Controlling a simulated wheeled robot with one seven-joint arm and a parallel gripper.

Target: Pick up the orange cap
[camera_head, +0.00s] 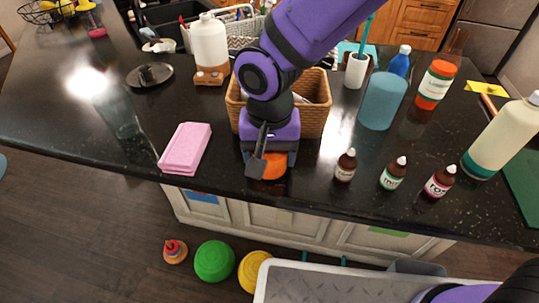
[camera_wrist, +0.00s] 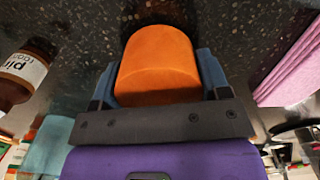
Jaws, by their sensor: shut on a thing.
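The orange cap (camera_wrist: 158,70) is a smooth round piece between the two fingers of my gripper (camera_wrist: 160,88) in the wrist view. The fingers press on it from both sides. In the head view the cap (camera_head: 272,166) shows partly below my gripper (camera_head: 268,160), near the front edge of the black counter. The gripper hides part of it. I cannot tell whether the cap still touches the counter.
A wicker basket (camera_head: 313,118) stands right behind my gripper. The counter's front edge is close.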

